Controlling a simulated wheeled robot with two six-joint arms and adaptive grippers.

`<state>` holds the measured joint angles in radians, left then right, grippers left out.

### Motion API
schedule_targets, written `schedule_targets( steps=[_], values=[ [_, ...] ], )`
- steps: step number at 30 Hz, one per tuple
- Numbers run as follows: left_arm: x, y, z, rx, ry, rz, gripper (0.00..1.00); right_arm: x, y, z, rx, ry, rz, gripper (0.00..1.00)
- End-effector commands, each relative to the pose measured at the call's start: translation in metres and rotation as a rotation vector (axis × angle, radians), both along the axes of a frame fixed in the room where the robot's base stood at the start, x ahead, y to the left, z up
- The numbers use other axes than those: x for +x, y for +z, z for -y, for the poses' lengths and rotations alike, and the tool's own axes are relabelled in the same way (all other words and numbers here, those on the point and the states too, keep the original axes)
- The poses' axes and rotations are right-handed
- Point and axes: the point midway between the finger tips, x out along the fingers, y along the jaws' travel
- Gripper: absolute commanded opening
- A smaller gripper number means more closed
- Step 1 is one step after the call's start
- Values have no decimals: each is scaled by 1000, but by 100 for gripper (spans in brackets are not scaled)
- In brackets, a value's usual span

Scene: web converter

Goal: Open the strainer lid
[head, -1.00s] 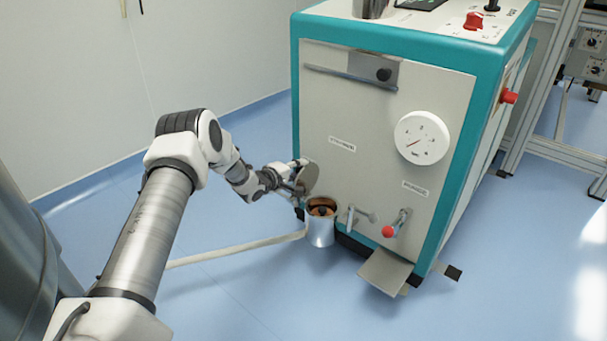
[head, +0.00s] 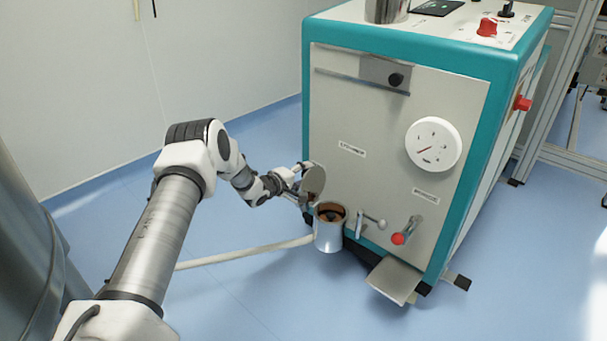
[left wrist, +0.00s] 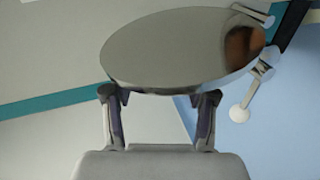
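The strainer is a metal cup (head: 328,236) low on the front of the machine. Its mouth is uncovered and the inside looks brown. The strainer lid (head: 315,180) is a round metal disc, raised and tilted up above the cup's left side. It also shows large in the left wrist view (left wrist: 175,55), with a brown reflection at its right. My left gripper (head: 300,186) is beside the lid. In the left wrist view its two fingers (left wrist: 161,98) are spread apart, with their tips at the lid's near edge; whether they touch it I cannot tell. My right gripper is out of view.
The teal and grey machine (head: 390,150) has a white dial (head: 433,144), a red-tipped lever (head: 407,231) and a metal handle (head: 371,222) right of the cup. A metal plate (head: 394,281) juts out low. A pale hose (head: 245,251) crosses the floor. Blue floor is clear in front.

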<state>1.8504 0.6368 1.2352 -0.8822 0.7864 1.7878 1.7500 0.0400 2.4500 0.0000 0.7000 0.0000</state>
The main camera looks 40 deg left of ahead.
Motion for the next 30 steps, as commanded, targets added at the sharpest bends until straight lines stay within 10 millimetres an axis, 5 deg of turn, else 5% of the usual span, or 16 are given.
schedule_targets(
  steps=[10, 22, 30],
  values=[
    [-8, 6, -1, -3, 1, 5, 57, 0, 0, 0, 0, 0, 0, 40],
    [-99, 30, -6, -7, 4, 7, 57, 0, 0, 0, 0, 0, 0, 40],
    [-116, 33, -6, 0, 0, 4, 57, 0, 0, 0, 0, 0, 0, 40]
  ],
)
